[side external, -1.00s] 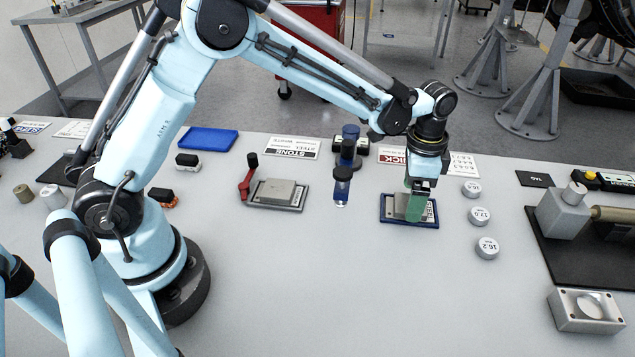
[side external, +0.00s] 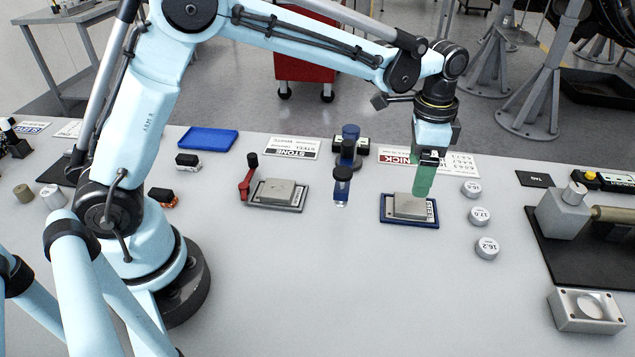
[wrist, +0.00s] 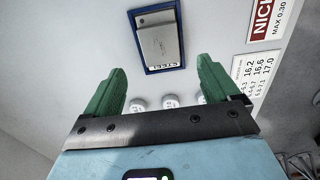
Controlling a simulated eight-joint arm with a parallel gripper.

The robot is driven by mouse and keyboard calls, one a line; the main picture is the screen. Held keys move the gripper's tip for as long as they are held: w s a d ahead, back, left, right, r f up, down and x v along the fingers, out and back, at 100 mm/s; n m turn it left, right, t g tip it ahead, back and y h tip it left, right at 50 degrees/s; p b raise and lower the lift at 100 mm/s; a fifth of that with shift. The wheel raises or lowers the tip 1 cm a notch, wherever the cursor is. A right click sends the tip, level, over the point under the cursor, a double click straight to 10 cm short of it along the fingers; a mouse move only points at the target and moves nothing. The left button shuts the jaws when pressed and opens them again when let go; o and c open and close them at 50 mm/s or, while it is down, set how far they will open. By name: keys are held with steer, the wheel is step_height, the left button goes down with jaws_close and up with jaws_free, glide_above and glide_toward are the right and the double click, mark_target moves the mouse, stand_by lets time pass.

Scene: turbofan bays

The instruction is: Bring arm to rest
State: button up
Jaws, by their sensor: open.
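My gripper (side external: 424,180) has green fingers and hangs just above and behind the blue-rimmed tray at the right of the bench. In the wrist view its two fingers (wrist: 160,88) are spread wide with nothing between them. The blue-rimmed tray (side external: 388,220) holds a grey metal block (side external: 408,206) and bears a STEEL label. The tray also shows in the wrist view (wrist: 151,71), beyond the fingertips, with the block (wrist: 160,45) in it. The fingers are apart from the block.
Weights marked 16.2 (side external: 487,248) and 17.0 (side external: 480,216) stand right of the tray. A blue upright tool (side external: 341,185) stands to its left, then a grey tray (side external: 262,206) with a block and a red-handled clamp (side external: 247,180). The bench front is clear.

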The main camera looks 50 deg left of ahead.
step_height(320, 180, up, 4)
glide_above(410, 203)
step_height(410, 203, down, 12)
steer(key=shift+r, duration=0.1)
steer(key=r, duration=0.4)
steer(key=shift+s+d+r, duration=0.2)
steer(key=shift+d+r, duration=0.1)
steer(key=shift+r, duration=0.05)
steer(key=s+d+r, duration=0.7)
steer(key=s+d, duration=0.1)
steer(key=s, duration=2.5)
steer(key=shift+d+f, duration=0.3)
steer(key=shift+f, duration=0.15)
